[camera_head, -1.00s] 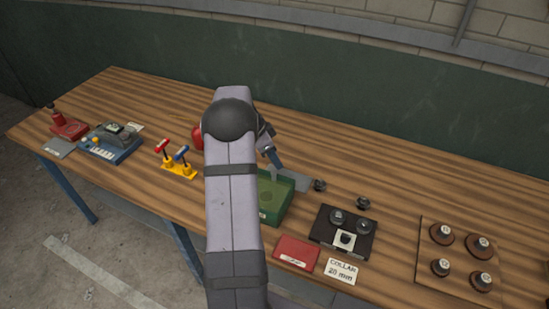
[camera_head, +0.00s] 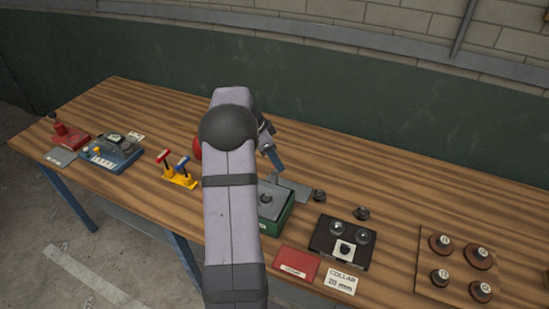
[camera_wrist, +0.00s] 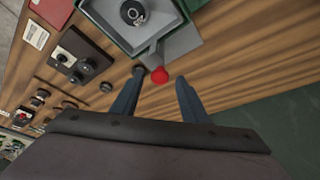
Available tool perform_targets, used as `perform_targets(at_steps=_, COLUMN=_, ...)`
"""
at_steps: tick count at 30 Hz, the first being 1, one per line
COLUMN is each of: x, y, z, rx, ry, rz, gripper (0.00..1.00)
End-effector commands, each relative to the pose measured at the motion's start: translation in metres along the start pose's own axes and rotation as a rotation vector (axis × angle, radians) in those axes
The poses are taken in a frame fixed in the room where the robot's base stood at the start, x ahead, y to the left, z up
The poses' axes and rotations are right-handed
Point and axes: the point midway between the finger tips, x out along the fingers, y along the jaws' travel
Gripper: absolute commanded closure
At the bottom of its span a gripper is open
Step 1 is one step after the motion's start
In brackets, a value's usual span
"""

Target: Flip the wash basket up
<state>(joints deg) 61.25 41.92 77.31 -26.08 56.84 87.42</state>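The green wash box (camera_head: 281,222) stands at the bench front, partly hidden by my arm. Its grey basket (camera_head: 277,201) shows high in the box, with a dark round part (camera_head: 266,199) in it. In the wrist view, the basket (camera_wrist: 160,22) and green box wall (camera_wrist: 108,32) are at the top. A grey lever with a red knob (camera_wrist: 159,75) sticks out from the box side. My gripper (camera_wrist: 157,98) is open, its fingers either side of the knob's line and apart from it. In the head view, my gripper (camera_head: 273,160) is just behind the box.
A grey plate (camera_head: 295,190) lies beside the box. A black fixture (camera_head: 342,242), a red pad (camera_head: 297,262) and a "COLLAR 20 mm" card (camera_head: 341,281) lie to the right. Yellow stand with levers (camera_head: 179,177) is left. Bench behind my gripper is clear.

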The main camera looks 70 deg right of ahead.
Motion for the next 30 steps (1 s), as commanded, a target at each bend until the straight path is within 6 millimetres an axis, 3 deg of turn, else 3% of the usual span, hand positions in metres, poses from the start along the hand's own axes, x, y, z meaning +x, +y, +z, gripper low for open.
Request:
perform_targets(at_steps=7, x=-0.009, y=-0.001, z=0.001, rx=0.0, ry=0.001, rz=-0.001, gripper=0.59)
perform_targets(at_steps=21, x=-0.067, y=0.0, z=0.0, rx=0.0, ry=0.001, rz=-0.003, gripper=0.59)
perform_targets(at_steps=30, x=-0.074, y=0.0, z=0.0, rx=0.0, ry=0.0, rz=0.0, gripper=0.59)
